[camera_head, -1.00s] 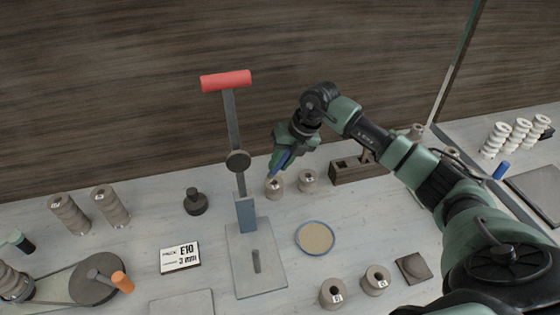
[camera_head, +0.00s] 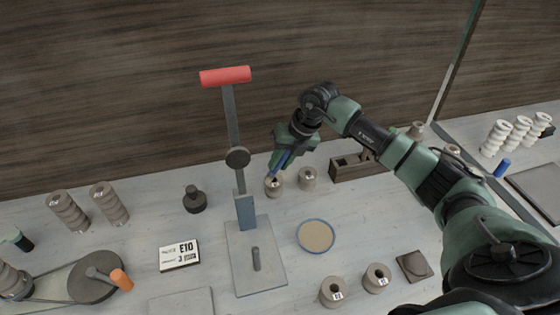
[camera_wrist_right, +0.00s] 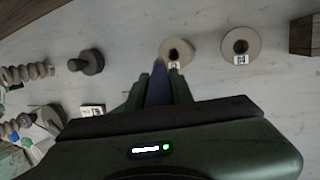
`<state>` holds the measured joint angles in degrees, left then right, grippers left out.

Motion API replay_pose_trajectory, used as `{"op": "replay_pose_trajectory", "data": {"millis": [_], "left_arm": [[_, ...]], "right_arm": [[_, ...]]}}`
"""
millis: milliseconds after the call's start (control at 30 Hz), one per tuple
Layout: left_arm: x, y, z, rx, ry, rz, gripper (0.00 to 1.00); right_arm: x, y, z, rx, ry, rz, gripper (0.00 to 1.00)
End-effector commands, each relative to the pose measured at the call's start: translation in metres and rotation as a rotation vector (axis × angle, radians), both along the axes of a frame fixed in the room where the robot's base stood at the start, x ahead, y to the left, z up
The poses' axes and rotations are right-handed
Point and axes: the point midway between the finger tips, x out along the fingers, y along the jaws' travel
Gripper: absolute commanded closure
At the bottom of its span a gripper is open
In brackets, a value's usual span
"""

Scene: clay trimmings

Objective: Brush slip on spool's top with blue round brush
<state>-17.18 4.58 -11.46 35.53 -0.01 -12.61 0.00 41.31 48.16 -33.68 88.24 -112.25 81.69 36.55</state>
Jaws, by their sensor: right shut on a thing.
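My right gripper (camera_head: 286,154) is shut on the blue round brush (camera_head: 280,164) and holds it tilted, tip down. In the right wrist view the blue brush (camera_wrist_right: 157,90) lies between the two fingers. The brush's tip is at the top of a grey-brown spool (camera_head: 273,187); I cannot tell whether it touches. That spool also shows in the right wrist view (camera_wrist_right: 181,53), with a dark centre hole and a small label. A shallow blue-rimmed dish of tan slip (camera_head: 316,236) stands in front. My left gripper is out of view.
A second spool (camera_head: 307,179) stands close right of the first, beside a brown block (camera_head: 352,167). Two spools (camera_head: 333,292) (camera_head: 376,278) stand in front. A red-handled lever press (camera_head: 246,213) rises to the left. Bare table lies around the dish.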

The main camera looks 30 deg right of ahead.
Motion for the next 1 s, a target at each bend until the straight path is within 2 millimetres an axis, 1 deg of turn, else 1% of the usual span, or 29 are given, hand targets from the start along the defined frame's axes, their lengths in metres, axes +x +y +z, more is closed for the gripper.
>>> {"op": "replay_pose_trajectory", "data": {"millis": [300, 667, 1000], "left_arm": [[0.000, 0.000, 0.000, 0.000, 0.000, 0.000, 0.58], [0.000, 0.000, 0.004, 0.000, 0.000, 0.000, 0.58], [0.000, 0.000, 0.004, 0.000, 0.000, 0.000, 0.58]], "right_arm": [[0.000, 0.000, 0.000, 0.000, 0.000, 0.000, 1.00], [0.000, -0.001, 0.007, 0.000, -0.001, 0.000, 1.00], [-0.010, -0.010, 0.008, -0.001, 0.001, -0.001, 1.00]]}}
